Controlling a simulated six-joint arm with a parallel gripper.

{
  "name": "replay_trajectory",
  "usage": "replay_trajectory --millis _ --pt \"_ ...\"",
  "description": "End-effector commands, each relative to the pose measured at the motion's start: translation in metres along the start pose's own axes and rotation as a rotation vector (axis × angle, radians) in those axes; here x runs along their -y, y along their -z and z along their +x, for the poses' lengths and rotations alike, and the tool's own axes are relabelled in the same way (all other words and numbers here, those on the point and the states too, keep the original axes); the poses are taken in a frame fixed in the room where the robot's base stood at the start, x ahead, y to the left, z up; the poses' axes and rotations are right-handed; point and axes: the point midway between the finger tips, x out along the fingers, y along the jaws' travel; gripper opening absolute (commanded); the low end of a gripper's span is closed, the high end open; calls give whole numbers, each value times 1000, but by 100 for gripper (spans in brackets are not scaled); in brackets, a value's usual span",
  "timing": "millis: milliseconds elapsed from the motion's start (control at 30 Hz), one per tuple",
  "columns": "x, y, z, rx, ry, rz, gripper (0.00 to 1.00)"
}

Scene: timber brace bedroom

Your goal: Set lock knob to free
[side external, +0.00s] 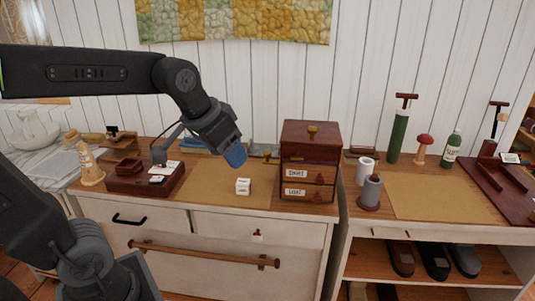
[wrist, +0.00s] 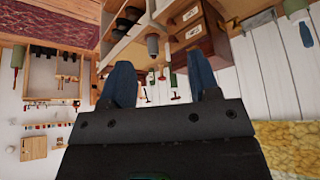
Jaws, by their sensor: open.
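No part is clearly readable as the lock knob. One candidate is a small brass knob (side external: 312,130) on top of the dark red wooden chest (side external: 310,152). Another is a small red-and-white fitting (side external: 257,235) on the right dresser drawer front. Any free or lock marking is too small to read. My gripper (side external: 235,155) has blue fingers and hangs above the dresser, left of the chest, touching nothing. In the wrist view its two fingers (wrist: 160,80) stand wide apart and empty. The chest also shows there, turned over, beyond the fingers (wrist: 186,30).
A white lettered cube (side external: 243,187) lies on the brown mat, below and near my gripper. A dark wooden tray (side external: 145,182) and a wooden cone (side external: 89,164) stand left. The mat around the cube is clear.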

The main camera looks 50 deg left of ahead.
Motion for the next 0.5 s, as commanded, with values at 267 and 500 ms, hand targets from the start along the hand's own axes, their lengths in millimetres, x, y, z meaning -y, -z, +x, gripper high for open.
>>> replay_trajectory --millis 267,500 --pt "67 116 59 37 54 -112 56" --pt "150 179 139 63 95 -204 56"
